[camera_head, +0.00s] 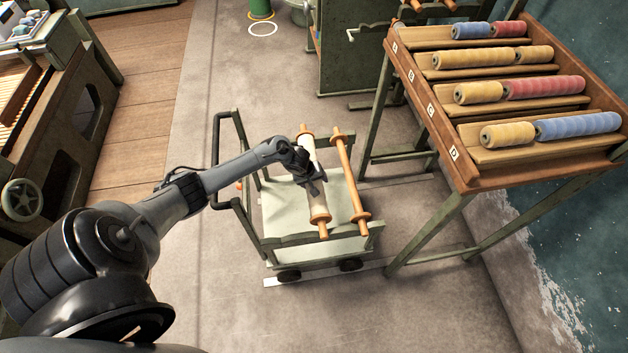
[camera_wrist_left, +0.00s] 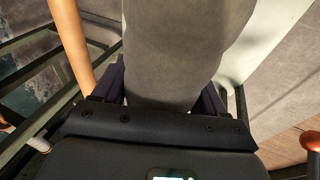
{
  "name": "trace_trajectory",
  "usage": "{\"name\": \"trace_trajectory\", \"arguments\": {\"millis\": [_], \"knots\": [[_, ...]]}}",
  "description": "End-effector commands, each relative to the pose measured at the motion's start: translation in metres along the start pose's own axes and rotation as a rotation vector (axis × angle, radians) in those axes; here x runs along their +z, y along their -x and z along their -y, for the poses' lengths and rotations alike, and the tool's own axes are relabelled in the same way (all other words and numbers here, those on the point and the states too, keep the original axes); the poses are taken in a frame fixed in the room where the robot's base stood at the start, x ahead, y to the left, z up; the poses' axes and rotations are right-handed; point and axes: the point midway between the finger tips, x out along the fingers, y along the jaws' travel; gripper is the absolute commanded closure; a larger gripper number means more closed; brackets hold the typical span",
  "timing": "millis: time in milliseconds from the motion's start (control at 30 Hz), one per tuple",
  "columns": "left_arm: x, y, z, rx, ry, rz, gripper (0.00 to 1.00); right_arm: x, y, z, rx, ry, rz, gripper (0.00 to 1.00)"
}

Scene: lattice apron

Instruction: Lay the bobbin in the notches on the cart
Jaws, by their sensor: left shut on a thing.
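A long bobbin (camera_head: 315,203) with a pale wound body and orange wooden ends lies lengthwise over the cart (camera_head: 286,245), a green-grey frame on small wheels. My left gripper (camera_head: 309,176) is shut on the bobbin near its middle. In the left wrist view the bobbin's body (camera_wrist_left: 185,45) fills the space between the fingers and looks grey. Whether its ends sit in the notches or hang just above them, I cannot tell; the notches are too small to make out. My right gripper is not in view.
A bare orange wooden roller (camera_head: 348,170) lies on the cart beside the bobbin, to its right, nearly parallel. A slanted rack (camera_head: 470,180) with lettered shelves of yellow, red and blue spools stands close on the right. The cart's handle (camera_head: 216,160) rises at its left. Floor in front is clear.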

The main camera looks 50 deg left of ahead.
Motion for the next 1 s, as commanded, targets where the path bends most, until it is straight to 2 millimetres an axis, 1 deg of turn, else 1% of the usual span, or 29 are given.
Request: {"name": "trace_trajectory", "arguments": {"millis": [267,1000], "knots": [[0.0,-0.001,-0.001,0.002,0.0,-0.001,0.79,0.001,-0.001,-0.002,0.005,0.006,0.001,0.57],[0.003,-0.02,0.006,0.002,0.0,-0.001,0.79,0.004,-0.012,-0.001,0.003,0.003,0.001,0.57]]}}
